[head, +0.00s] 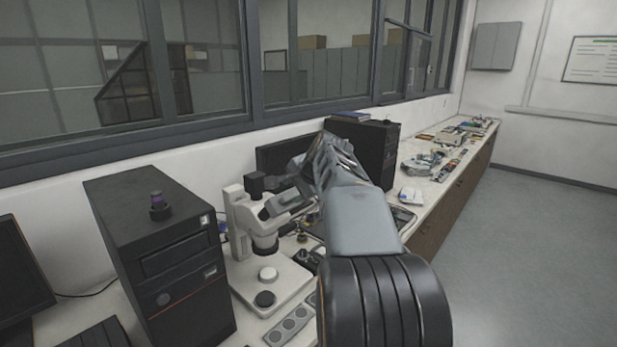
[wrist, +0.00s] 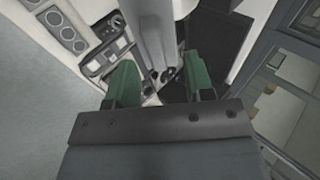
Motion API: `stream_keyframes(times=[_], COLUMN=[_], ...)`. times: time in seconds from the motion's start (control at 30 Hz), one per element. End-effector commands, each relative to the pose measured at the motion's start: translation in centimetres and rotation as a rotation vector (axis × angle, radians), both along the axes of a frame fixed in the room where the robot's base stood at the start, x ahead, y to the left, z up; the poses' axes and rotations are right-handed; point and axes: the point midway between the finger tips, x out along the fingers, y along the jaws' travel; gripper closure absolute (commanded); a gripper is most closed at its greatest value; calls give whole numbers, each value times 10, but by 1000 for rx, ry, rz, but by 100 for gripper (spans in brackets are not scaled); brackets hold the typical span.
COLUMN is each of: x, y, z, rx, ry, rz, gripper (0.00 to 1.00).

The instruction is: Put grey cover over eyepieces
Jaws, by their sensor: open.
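A white microscope (head: 238,215) stands on the bench, right of a black computer tower. At its upper right are grey, angled tube-like parts (head: 283,203), apparently the eyepiece area, partly behind my arm. I cannot tell the grey cover apart from them. My gripper (wrist: 158,82) has two green fingers spread apart in the wrist view. A smooth grey elongated shape (wrist: 155,42) lies beyond and between the fingers; I cannot tell whether it is the cover or part of the microscope. No contact with the fingers is visible. In the head view my arm hides the fingertips.
The black tower (head: 170,255) stands close on the left of the microscope, with a small dark object (head: 158,206) on top. A black computer case (head: 368,145) stands behind my arm. A panel with round dials (head: 290,326) lies at the bench front. Open floor (head: 530,260) is on the right.

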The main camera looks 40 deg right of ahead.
Motion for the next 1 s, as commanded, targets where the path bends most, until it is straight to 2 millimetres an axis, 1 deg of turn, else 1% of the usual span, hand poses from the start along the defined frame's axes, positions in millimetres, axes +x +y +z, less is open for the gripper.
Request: stream_keyframes(times=[0.1, 0.3, 0.5, 0.7, 1.0], x=[-19, -47, -66, -76, -77], y=[0, 1, 2, 2, 3], z=[18, 46, 67, 76, 77], rx=[-3, -2, -1, 0, 0], ry=[-4, -3, -2, -1, 0], rz=[-3, -3, -3, -1, 0], gripper=[52, 52, 52, 52, 52])
